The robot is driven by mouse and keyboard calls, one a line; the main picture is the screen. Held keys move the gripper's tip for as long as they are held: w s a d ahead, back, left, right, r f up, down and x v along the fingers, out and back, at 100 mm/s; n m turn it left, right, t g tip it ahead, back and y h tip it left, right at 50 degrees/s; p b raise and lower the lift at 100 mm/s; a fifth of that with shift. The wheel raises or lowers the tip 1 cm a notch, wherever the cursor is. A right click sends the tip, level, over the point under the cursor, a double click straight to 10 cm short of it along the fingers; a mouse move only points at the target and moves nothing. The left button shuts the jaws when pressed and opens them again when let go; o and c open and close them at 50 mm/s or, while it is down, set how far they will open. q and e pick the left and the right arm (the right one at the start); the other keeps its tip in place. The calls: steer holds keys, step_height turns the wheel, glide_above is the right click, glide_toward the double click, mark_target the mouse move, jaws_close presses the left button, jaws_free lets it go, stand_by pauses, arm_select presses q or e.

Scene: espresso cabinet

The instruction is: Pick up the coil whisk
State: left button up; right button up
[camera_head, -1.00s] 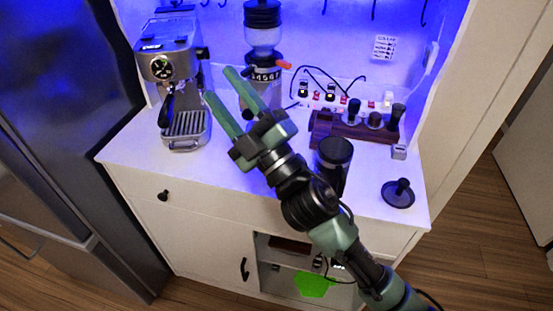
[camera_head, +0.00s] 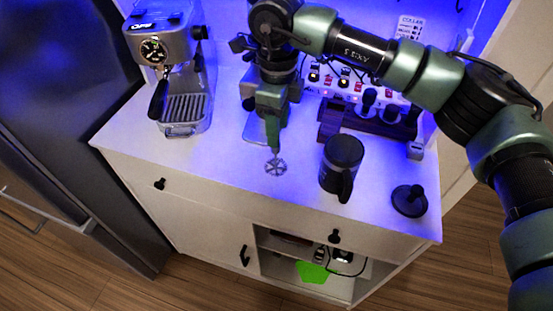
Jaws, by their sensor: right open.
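The coil whisk (camera_head: 275,167) shows its round, dark spoked end just above the white countertop. It is directly below the fingertips of my right gripper (camera_head: 273,145). The gripper points down and is open, its green fingers seen nearly edge-on. The rest of the whisk is hidden by the fingers, so I cannot tell whether they touch it. My left gripper is out of view.
A black mug (camera_head: 343,160) stands right of the gripper, and a black tamper (camera_head: 409,201) sits near the counter's right corner. A wooden holder (camera_head: 380,123) is behind them. The espresso machine (camera_head: 168,70) stands left. The front-left countertop (camera_head: 210,160) is clear.

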mark_target(275, 151)
steer(key=f+p, duration=0.2)
steer(key=f, duration=0.3)
steer(key=shift+w+a+f+p, duration=0.2)
steer(key=shift+w+a+p, duration=0.05)
steer(key=shift+w+p, duration=0.15)
steer(key=shift+f, duration=0.3)
jaws_close()
stand_by(0.7)
